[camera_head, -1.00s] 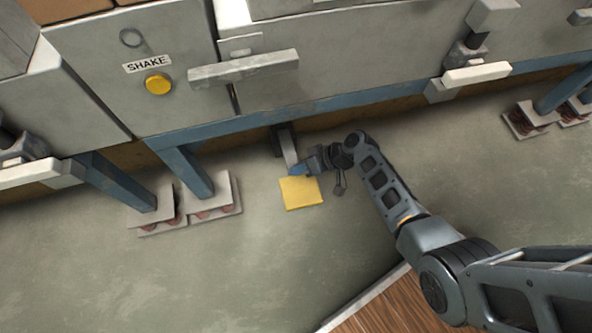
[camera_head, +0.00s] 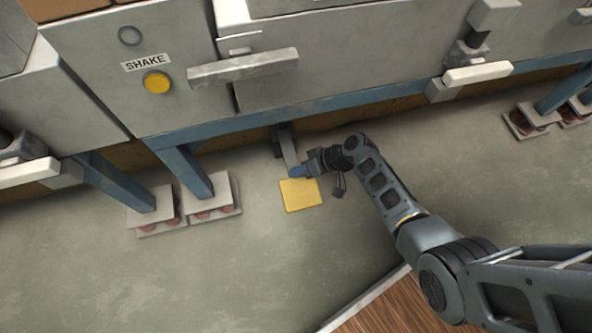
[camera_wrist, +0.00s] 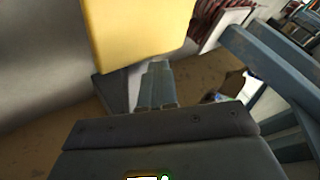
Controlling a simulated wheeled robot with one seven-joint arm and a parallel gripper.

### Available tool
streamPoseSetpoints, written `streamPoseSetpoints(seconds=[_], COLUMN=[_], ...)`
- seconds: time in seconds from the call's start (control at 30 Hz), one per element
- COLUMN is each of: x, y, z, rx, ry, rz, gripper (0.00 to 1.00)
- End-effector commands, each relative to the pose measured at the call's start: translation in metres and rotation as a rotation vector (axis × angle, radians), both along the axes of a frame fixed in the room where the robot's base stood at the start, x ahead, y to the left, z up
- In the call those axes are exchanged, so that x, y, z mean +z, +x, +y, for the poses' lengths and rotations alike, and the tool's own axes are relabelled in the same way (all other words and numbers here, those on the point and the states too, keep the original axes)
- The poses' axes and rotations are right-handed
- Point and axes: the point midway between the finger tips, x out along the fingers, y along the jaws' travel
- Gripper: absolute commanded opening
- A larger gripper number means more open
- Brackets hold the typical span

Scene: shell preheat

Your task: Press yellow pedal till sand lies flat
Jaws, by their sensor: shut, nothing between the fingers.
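The yellow pedal (camera_head: 301,197) is a flat square plate at the end of a grey lever, low in front of the machine. My gripper (camera_head: 297,172) is shut and empty, with its bluish fingertips at the pedal's edge nearest the machine. In the wrist view the pedal (camera_wrist: 135,28) fills the upper middle, and the shut fingers (camera_wrist: 157,78) point towards its edge. I cannot tell whether they touch it. No sand is in view.
The grey machine front carries a yellow button (camera_head: 156,82) under a SHAKE label (camera_head: 146,63), with a round grey disc (camera_head: 129,36) above. A bar handle (camera_head: 243,67) juts out. Blue legs (camera_head: 188,170) stand on padded feet left of the pedal. Floor in front is clear.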

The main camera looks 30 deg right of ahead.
Motion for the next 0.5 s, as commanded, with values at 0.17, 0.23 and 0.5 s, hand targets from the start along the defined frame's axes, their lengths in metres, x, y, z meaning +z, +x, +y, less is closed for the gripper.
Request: streamPoseSetpoints(seconds=[0.17,0.23,0.5], x=[-0.0032,-0.004,-0.0072], y=[-0.0012,-0.0013,-0.0018], z=[0.0005,0.0005,0.0007], rx=[0.002,0.002,0.002], ry=[0.0,0.0,0.001], rz=[0.002,0.002,0.004], gripper=[0.0,0.0,0.0])
